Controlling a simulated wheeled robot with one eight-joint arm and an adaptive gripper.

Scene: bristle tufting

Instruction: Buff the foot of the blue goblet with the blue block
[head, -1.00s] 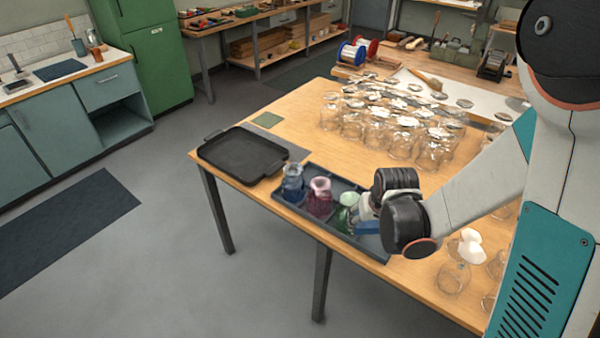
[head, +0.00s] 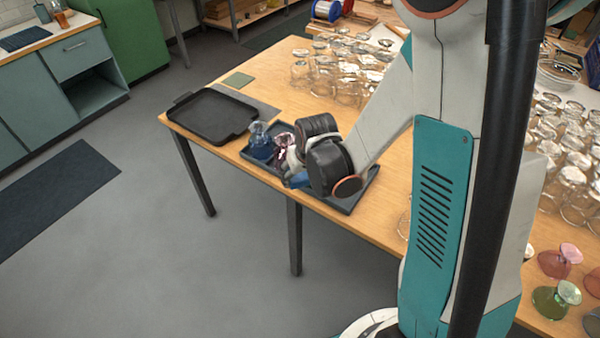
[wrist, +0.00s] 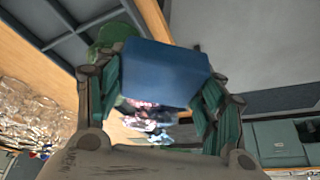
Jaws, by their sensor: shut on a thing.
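The blue goblet (head: 260,141) stands in the dark divided tray (head: 352,203) at its left end, with its paler foot upward. A pink goblet (head: 282,150) stands just right of it, partly hidden by my gripper. My gripper (head: 294,173) is shut on the blue block (head: 299,181), above the tray and right of the blue goblet, apart from it. In the wrist view the blue block (wrist: 165,72) fills the space between the fingers. A green goblet (wrist: 113,32) shows behind it; my arm hides that goblet in the head view.
Many clear glasses (head: 345,75) crowd the table's back. More glasses, a pink goblet (head: 560,260) and a green goblet (head: 556,298) stand at right.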

